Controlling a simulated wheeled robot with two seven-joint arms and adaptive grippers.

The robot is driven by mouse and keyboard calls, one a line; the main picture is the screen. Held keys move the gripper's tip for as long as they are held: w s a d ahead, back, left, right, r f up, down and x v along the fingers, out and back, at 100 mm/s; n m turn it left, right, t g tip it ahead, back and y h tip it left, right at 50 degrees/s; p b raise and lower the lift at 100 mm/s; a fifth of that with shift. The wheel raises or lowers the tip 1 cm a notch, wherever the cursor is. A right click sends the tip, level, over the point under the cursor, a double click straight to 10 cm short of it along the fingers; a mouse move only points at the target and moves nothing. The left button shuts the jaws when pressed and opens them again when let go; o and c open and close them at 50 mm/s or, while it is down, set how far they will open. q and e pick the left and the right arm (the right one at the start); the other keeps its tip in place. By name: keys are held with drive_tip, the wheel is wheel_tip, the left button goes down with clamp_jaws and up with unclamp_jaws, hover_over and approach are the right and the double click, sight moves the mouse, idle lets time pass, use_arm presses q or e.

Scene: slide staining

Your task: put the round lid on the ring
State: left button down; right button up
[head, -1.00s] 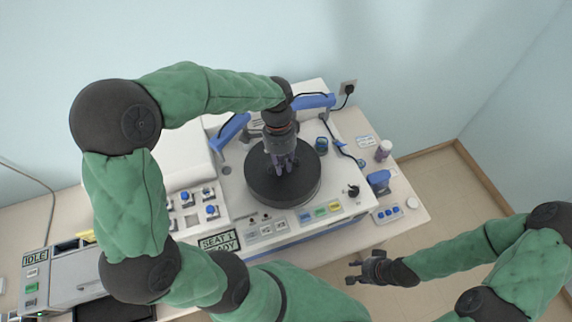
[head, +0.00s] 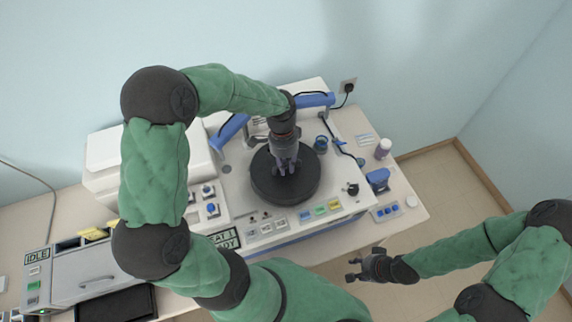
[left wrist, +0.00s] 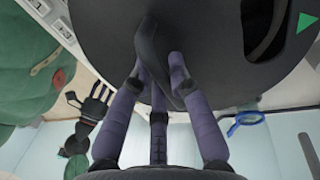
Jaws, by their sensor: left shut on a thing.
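The round lid (head: 306,180) is a thick black disc over the middle of the white machine in the head view. My left gripper (head: 286,168) points down and is shut on the lid's raised handle. In the left wrist view, the purple-grey fingers (left wrist: 160,68) close around the dark handle (left wrist: 153,50) on the black lid (left wrist: 212,55). The ring is hidden beneath the lid, and I cannot tell whether the lid touches it. My right gripper (head: 352,270) is open and empty, beyond the front edge of the bench.
The white machine (head: 235,190) has blue arms (head: 233,130) beside the lid and coloured buttons (head: 321,208) in front. A grey drawer unit (head: 85,283) is at left.

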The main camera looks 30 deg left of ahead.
use_arm(q)
drive_tip(key=c, duration=1.2)
unclamp_jaws()
drive_tip(key=shift+f, duration=0.15)
drive_tip(key=shift+o, duration=0.2)
wheel_tip(320, 180, up, 12)
drive_tip(key=w+a+b, duration=0.1)
drive_tip(key=shift+w+a, duration=0.3)
drive_tip(key=shift+a, duration=0.1)
